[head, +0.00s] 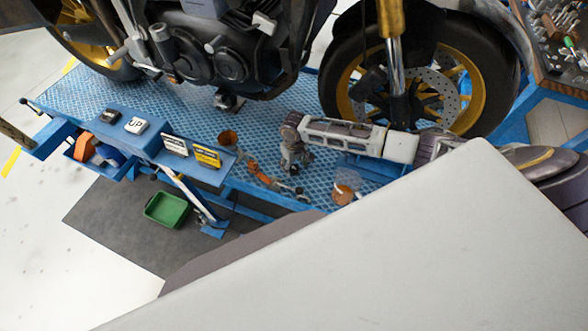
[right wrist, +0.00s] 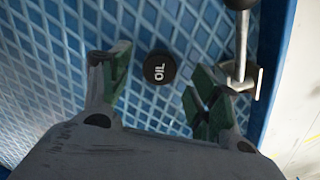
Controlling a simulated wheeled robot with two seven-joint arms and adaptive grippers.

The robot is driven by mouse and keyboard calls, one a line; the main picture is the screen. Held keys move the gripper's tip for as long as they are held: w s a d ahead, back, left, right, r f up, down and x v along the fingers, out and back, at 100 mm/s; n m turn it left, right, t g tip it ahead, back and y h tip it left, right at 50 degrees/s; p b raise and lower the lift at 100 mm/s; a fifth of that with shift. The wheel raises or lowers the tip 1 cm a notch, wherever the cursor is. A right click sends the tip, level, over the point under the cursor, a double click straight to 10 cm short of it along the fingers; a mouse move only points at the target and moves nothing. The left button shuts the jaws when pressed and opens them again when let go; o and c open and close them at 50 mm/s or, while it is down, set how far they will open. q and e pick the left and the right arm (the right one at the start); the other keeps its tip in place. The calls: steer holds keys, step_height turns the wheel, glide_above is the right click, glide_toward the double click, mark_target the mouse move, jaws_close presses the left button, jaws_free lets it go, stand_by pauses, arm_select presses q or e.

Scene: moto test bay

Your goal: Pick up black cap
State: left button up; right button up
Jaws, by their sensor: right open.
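The black cap (right wrist: 159,68), round and marked "OIL", lies on the blue patterned platform in the right wrist view. My right gripper (right wrist: 156,84) is open, with one green-padded finger on each side of the cap. Gaps show between the cap and both fingers, and the gripper holds nothing. In the head view my right gripper (head: 296,163) points down over the near part of the blue lift platform (head: 190,103). I cannot make out the cap in the head view. My left gripper is not in view.
A metal lever with a black knob (right wrist: 240,5) stands right of the gripper, near the platform edge. A motorcycle front wheel (head: 352,62) stands behind my right arm. An orange-and-grey tool (head: 265,176) lies close by. A green tray (head: 166,210) is below on the mat.

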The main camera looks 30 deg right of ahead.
mark_target(294, 169)
steer(key=shift+f, duration=1.1)
steer(key=c, duration=1)
